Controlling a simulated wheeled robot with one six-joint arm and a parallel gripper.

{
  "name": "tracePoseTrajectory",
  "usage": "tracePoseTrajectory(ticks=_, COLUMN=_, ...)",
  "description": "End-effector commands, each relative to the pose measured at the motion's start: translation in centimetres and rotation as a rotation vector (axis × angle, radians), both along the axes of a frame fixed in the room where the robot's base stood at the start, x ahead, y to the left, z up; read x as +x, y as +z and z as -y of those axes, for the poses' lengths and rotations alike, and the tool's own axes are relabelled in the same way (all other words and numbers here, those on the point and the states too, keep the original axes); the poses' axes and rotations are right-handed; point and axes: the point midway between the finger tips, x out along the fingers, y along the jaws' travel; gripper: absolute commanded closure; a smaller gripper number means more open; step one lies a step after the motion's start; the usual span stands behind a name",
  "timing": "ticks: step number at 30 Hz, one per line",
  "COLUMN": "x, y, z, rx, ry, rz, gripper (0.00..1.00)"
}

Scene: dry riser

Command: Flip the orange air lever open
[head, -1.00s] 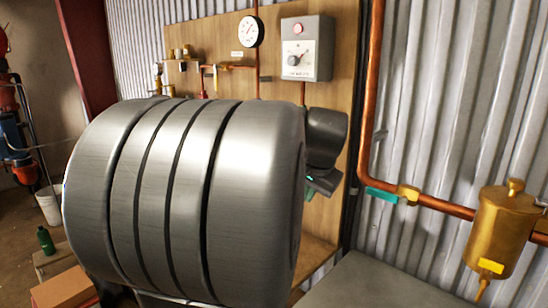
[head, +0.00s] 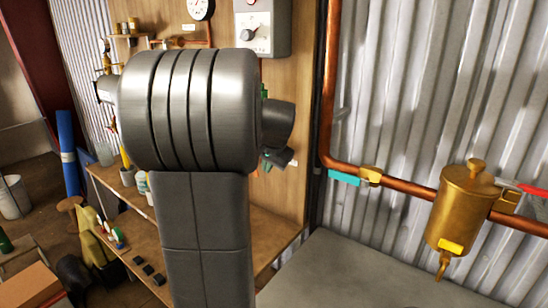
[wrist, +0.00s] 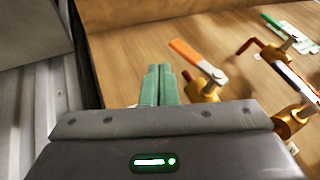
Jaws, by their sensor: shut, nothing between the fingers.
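The orange lever (wrist: 184,54) shows in the wrist view, on a brass valve (wrist: 207,86) against the wooden panel. It slants from the valve up and to the left. My gripper (wrist: 151,84) has its two green fingers together and empty. In the picture its tips lie to the left of the lever, with a small gap between them; the depth gap is hard to judge. In the head view my arm covers this part of the panel, so the orange lever is hidden there.
A green lever (wrist: 277,26) and further brass valves stand to the right in the wrist view. In the head view, a copper pipe (head: 400,186) carries a teal handle (head: 344,177) and a brass canister (head: 465,210). A cluttered wooden shelf (head: 125,245) stands at left.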

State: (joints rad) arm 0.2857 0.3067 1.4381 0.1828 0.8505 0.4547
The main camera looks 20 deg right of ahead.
Motion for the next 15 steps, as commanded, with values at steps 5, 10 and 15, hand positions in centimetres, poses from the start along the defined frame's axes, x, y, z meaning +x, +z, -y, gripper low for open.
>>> tracePoseTrajectory(ticks=5, x=1.3, y=-0.4, z=-1.1, rx=0.000, ry=0.001, rz=-0.001, gripper=1.00)
tracePoseTrajectory(ticks=10, x=1.6, y=-0.5, z=-1.3, rx=0.000, ry=0.000, rz=0.000, gripper=1.00)
tracePoseTrajectory(ticks=15, x=1.6, y=-0.5, z=-1.3, rx=0.000, ry=0.000, rz=0.000, gripper=1.00)
